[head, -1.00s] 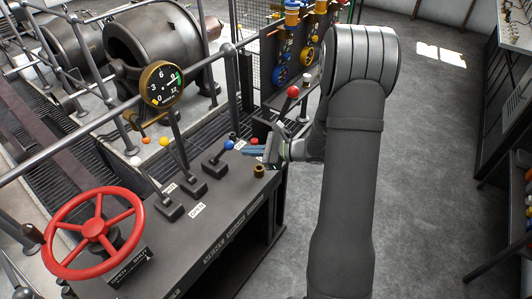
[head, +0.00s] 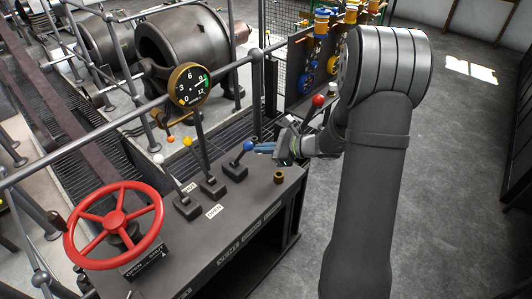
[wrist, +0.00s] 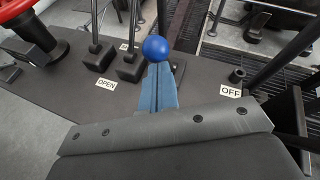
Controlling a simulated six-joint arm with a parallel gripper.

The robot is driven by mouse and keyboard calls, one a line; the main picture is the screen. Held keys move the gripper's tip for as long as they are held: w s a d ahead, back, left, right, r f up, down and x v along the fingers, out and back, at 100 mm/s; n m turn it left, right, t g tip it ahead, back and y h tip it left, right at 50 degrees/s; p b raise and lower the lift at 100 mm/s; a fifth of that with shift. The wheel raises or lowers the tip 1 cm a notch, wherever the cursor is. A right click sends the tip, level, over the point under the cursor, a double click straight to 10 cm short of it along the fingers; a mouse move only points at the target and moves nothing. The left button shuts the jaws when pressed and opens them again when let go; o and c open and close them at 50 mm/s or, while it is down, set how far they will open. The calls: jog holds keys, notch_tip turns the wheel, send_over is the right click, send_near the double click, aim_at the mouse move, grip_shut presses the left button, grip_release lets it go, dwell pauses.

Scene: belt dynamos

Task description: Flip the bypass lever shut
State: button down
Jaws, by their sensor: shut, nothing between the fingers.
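A lever with a blue ball knob (head: 248,145) rises from a dark block on the bench, leaning right toward my gripper. My gripper (head: 257,147) is at the right of this knob, with its blue fingers shut together and empty. In the wrist view the fingertips (wrist: 160,66) meet the near side of the blue knob (wrist: 155,48); I cannot tell if they touch. To its left stand a yellow-knobbed lever (head: 188,142) and a white-knobbed lever (head: 159,159). An OPEN label (wrist: 106,83) lies on the bench. I cannot read which lever is the bypass.
A red handwheel (head: 115,222) stands at the bench's left end. A pressure gauge (head: 189,86) rises behind the levers. A small brass cup (head: 279,177) sits right of the blue lever. A red-knobbed lever (head: 318,100) is close behind my wrist. An OFF label (wrist: 231,92) lies at the right.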

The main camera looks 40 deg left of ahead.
jog(key=a+r+m+t+h, duration=0.1)
jog(key=a+h, duration=0.9)
jog(key=a, duration=1)
jog(key=shift+a+r+m, duration=0.15)
jog(key=shift+r+m, duration=0.35)
jog(key=shift+r, duration=0.45)
jog(key=shift+s+f, duration=0.1)
jog(key=w+v, duration=0.1)
jog(key=v, duration=1.2)
